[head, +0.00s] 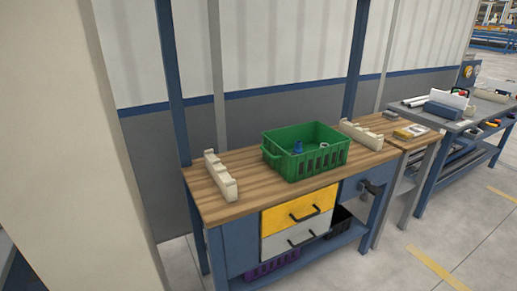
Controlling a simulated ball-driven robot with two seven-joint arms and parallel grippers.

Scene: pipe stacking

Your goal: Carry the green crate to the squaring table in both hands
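The green crate (316,163) stands upright on the wooden top of a workbench (240,203) in the middle of the head view. It has slotted sides and an open top. A small blue piece (298,147) and a pale ring-like piece (323,146) show inside it; the rest of its inside is partly hidden by its walls. Neither of my grippers shows in the head view. I cannot tell which surface is the squaring table.
Notched cream racks stand on the bench left (220,177) and right (361,134) of the crate. Below are a yellow drawer (297,209), a grey drawer and a purple crate (270,266). A cluttered grey table (455,126) stands at right. A pale pillar (75,150) fills the left; floor front right is clear.

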